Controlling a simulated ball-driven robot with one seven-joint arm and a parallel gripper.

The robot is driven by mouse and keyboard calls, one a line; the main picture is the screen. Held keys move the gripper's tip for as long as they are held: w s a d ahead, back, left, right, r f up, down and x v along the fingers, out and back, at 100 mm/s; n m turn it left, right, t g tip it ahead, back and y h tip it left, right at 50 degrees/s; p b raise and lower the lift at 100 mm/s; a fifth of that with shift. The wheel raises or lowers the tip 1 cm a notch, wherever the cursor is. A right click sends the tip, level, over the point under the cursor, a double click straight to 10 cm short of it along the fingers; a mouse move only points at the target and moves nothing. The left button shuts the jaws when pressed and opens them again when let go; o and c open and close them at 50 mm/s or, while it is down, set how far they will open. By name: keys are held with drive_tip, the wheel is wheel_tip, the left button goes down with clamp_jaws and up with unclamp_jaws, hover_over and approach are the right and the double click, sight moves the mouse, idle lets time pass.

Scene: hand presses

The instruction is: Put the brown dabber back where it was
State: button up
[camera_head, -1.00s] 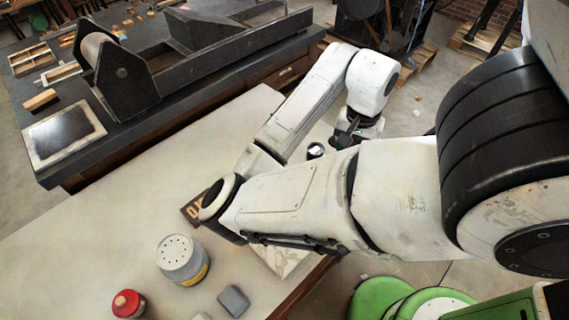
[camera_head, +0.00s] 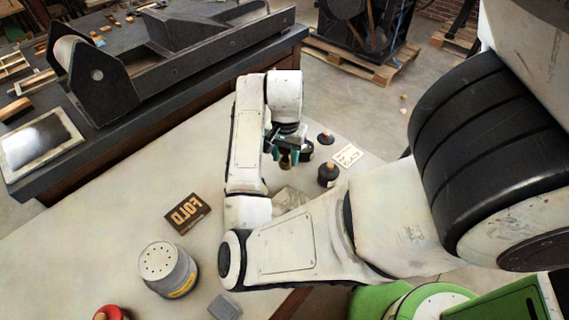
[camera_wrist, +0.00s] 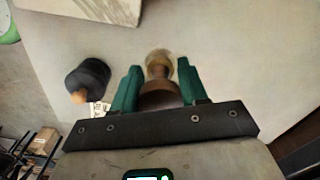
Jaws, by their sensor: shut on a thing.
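The brown dabber (camera_wrist: 160,95) is between the two green fingers of my gripper (camera_wrist: 159,75) in the wrist view, with its pale, rounded end pointing away from the palm. My gripper is shut on it. In the head view the dabber (camera_head: 286,161) shows small below my gripper (camera_head: 284,153), over the far right part of the pale table. I cannot tell whether it touches the table. A black dabber with a wooden knob (camera_head: 328,174) stands to the right, apart from my gripper. A black dabber also shows at left in the wrist view (camera_wrist: 88,76).
Another dark, wooden-knobbed piece (camera_head: 326,138) and a white lettered card (camera_head: 348,155) lie right of my gripper. A FOLD plate (camera_head: 187,213), grey tin (camera_head: 168,268), grey block (camera_head: 225,307) and red-topped jar (camera_head: 111,313) are nearer. The table's left middle is clear.

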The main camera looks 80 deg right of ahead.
sight(284, 160)
drive_tip(key=shift+w+f, duration=0.15)
drive_tip(key=shift+f, duration=1.55)
drive_tip(key=shift+f, duration=0.15)
drive_tip(key=o, duration=1)
wheel_tip(284, 160, up, 12)
drive_tip(key=p, duration=0.3)
